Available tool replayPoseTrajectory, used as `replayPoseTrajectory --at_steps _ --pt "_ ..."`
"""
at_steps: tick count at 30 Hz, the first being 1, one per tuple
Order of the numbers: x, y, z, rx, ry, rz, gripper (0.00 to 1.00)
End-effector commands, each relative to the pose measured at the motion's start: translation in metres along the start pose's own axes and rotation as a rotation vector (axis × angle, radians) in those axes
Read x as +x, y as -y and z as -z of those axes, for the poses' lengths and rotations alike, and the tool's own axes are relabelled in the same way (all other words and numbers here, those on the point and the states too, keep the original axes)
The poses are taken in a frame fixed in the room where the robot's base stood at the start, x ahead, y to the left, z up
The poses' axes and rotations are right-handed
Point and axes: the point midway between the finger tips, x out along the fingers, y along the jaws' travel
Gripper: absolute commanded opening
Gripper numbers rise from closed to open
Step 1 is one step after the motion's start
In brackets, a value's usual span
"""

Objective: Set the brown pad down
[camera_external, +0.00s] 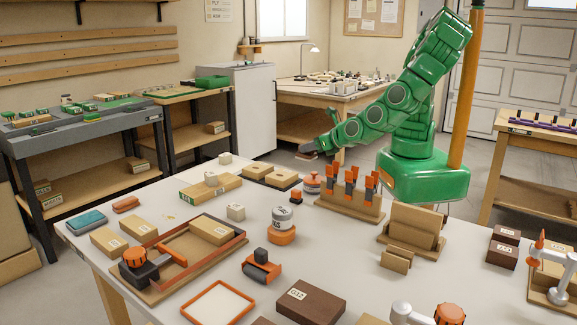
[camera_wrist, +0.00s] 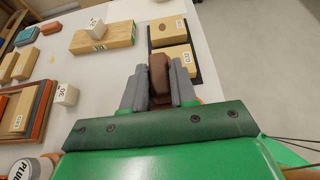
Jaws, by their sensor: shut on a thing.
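My gripper (camera_external: 309,147) is at the end of the green arm, above the far edge of the white table. In the wrist view the grey fingers (camera_wrist: 159,72) are closed on the sides of the brown pad (camera_wrist: 159,75), which stands between them. In the wrist view a dark tray (camera_wrist: 149,42) with two light wooden blocks lies just beyond the fingertips. The nearer block (camera_wrist: 172,57) is partly hidden by the fingers and pad; the farther block (camera_wrist: 167,30) has a small brown spot on top. The tray's blocks (camera_external: 281,178) also show in the external view, below and left of the gripper.
A long wooden block (camera_external: 210,187) with a small white cube on it lies left of the tray. A red-topped object (camera_external: 312,182) and a rack of orange-handled tools (camera_external: 350,202) stand right of it. The floor beyond the table edge is open.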

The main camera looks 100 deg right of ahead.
Motion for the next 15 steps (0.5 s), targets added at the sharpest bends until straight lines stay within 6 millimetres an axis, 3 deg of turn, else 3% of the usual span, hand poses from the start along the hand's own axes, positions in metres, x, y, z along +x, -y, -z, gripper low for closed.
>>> replayPoseTrajectory --at_steps 7,15 --pt "-0.005 0.001 -0.006 0.002 0.001 -0.005 0.00" --pt "-0.016 0.000 -0.029 0.002 -0.001 -0.007 0.00"
